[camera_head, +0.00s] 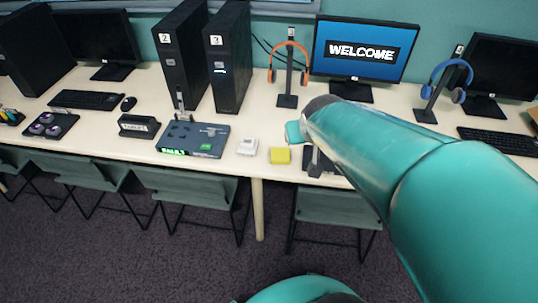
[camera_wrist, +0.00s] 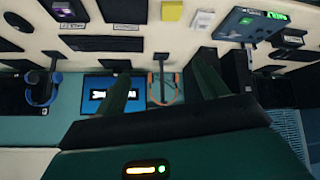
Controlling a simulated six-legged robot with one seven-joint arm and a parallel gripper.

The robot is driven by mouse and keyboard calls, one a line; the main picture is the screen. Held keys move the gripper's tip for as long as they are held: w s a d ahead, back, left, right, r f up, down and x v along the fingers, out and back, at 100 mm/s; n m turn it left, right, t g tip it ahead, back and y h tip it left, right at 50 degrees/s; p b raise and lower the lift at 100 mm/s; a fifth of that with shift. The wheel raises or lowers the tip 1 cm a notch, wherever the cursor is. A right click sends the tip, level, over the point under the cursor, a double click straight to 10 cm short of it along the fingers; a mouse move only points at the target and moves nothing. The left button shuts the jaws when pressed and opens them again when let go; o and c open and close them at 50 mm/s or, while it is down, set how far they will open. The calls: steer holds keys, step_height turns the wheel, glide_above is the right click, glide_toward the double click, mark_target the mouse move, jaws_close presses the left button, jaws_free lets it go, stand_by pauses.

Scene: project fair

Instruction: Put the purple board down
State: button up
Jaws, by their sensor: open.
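A small dark purple piece, which looks like the purple board (camera_wrist: 63,8), lies on the table at the upper left of the wrist view, cut by the frame edge. In the head view my arm hides that part of the table. My gripper (camera_wrist: 163,70) is open, with two dark green fingers apart and nothing held between them. The board is outside the fingers, apart from them. In the head view only a teal tip of my gripper (camera_head: 296,132) shows at the end of my arm, above the table.
A yellow block (camera_head: 280,155), a white device (camera_head: 247,146) and a dark blue box (camera_head: 193,139) stand near the table's front edge. An orange headset stand (camera_head: 290,70) and a WELCOME monitor (camera_head: 362,52) stand behind. Chairs (camera_head: 325,207) are tucked below.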

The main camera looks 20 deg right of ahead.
steer(key=s+a+r+n+g+y, duration=0.1)
steer(key=s+a+r, duration=0.3)
steer(key=s+a, duration=0.7)
steer(key=shift+a+n+g+y, duration=0.3)
steer(key=shift+a+n+y, duration=0.3)
steer(key=shift+a+y, duration=0.25)
steer(key=shift+d+r, duration=0.1)
